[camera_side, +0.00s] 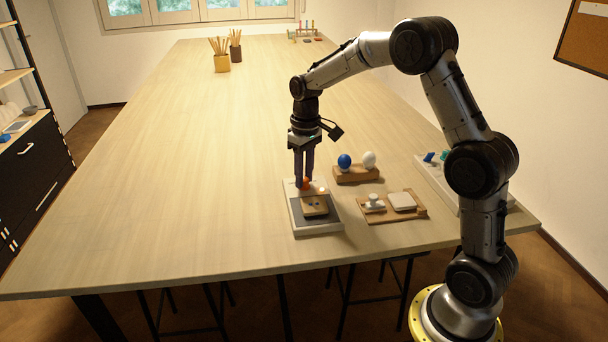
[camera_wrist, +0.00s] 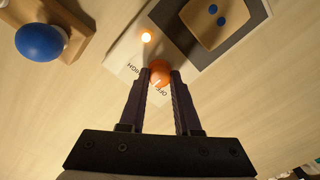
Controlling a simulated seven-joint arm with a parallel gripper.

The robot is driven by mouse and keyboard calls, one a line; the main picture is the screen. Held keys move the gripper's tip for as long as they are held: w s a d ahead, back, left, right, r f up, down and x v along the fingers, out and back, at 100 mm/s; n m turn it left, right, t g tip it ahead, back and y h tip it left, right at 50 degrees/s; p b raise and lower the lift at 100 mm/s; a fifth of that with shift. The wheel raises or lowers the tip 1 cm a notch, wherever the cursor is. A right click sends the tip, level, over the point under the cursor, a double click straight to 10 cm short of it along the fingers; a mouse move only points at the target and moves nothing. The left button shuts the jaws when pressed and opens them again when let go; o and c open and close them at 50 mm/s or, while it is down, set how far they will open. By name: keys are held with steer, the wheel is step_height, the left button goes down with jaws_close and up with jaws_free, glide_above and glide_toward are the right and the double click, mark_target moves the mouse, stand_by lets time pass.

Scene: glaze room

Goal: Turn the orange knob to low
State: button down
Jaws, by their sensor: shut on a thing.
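The orange knob (camera_wrist: 160,74) sits on a pale panel at the end of a flat device (camera_side: 313,218). My gripper (camera_wrist: 160,82) is shut on the knob, one finger on each side; it points down at it in the side view (camera_side: 304,182). A white mark on the knob shows near "OFF". A small lamp (camera_wrist: 146,37) on the panel glows orange-white. The fingers hide part of the panel.
A wooden piece with blue dots (camera_wrist: 213,18) lies on the device's dark plate. A wooden block (camera_side: 356,174) with a blue ball (camera_side: 344,161) and a white ball stands close behind at right. A wooden tray (camera_side: 420,209) lies to the right. The table's left side is clear.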

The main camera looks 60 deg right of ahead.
mark_target(305, 178)
steer(key=shift+r, duration=0.1)
stand_by(0.3)
steer(key=c, duration=0.6)
jaws_free()
steer(key=r, duration=1.3)
steer(key=shift+d+r, duration=0.25)
steer(key=shift+r, duration=0.1)
steer(key=shift+a, duration=0.1)
